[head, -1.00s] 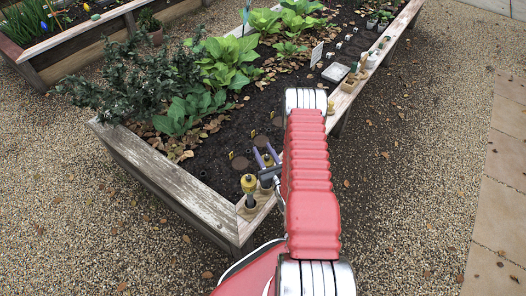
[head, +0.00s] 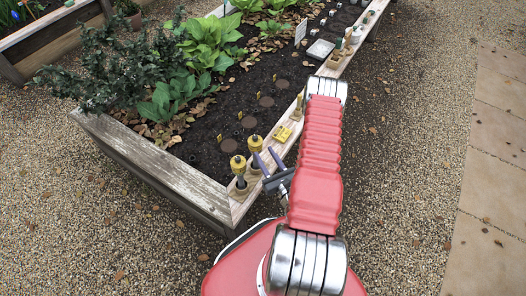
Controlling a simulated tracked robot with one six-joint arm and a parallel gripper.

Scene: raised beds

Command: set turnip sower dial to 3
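Two sowers with yellow tops and dark lower parts stand upright in holders on the wooden ledge near the bed's front corner: a nearer one (head: 238,168) and a farther one (head: 255,145). I cannot tell which is for turnips, and their dial marks are too small to read. My gripper (head: 267,160) has two purple fingers spread apart, with nothing visible between them. It is just right of the farther sower in the picture; whether it touches is unclear.
A small yellow object (head: 282,133) lies on the ledge beyond my gripper. Several brown round patches (head: 229,146) with yellow markers lie in the soil. A grey tray (head: 320,49) and small items stand farther along.

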